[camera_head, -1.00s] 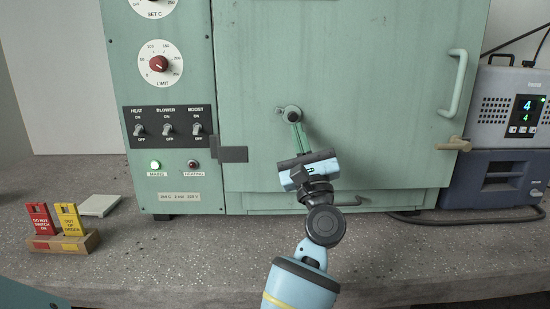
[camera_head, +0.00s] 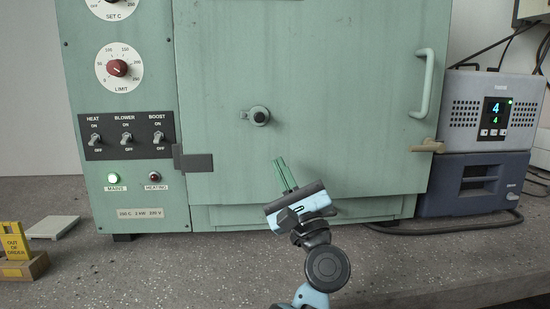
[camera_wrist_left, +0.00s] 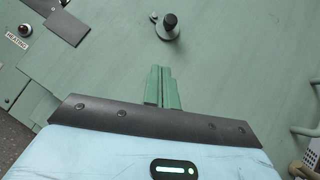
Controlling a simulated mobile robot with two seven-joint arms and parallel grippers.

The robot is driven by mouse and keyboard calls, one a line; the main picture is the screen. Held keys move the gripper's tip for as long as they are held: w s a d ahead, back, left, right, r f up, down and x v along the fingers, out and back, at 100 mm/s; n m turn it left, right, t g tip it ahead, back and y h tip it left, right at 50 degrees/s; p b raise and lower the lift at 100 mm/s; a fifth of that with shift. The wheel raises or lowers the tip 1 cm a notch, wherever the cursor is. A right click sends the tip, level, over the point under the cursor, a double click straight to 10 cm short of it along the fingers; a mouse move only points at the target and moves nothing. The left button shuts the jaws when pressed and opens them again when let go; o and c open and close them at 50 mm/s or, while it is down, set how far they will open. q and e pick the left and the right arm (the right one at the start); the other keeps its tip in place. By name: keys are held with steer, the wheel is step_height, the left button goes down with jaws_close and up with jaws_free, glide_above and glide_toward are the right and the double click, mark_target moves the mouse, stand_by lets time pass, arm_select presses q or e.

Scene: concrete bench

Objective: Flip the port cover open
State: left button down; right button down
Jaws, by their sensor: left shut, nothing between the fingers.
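The port cover (camera_head: 259,116) is a small round grey piece with a knob on the green oven door (camera_head: 340,60). It looks closed against the door, though it is too small to be sure. In the left wrist view the cover (camera_wrist_left: 160,32) shows its dark knob, above the fingertips. My left gripper (camera_head: 280,162) has slim green fingers, shut and empty. They are below and slightly right of the cover, apart from it. The fingers also show in the left wrist view (camera_wrist_left: 160,70). My right gripper is not in view.
A door handle (camera_head: 424,84) stands out at the right. A control panel with switches (camera_head: 127,137) is at the left. Grey and blue instruments (camera_head: 490,112) stand at the right. A yellow tag stand (camera_head: 22,266) is on the bench. The bench front is mostly clear.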

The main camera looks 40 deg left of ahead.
arm_select(q)
steer(key=v, duration=0.6)
steer(key=shift+s+f, duration=0.15)
steer(key=shift+s, duration=0.15)
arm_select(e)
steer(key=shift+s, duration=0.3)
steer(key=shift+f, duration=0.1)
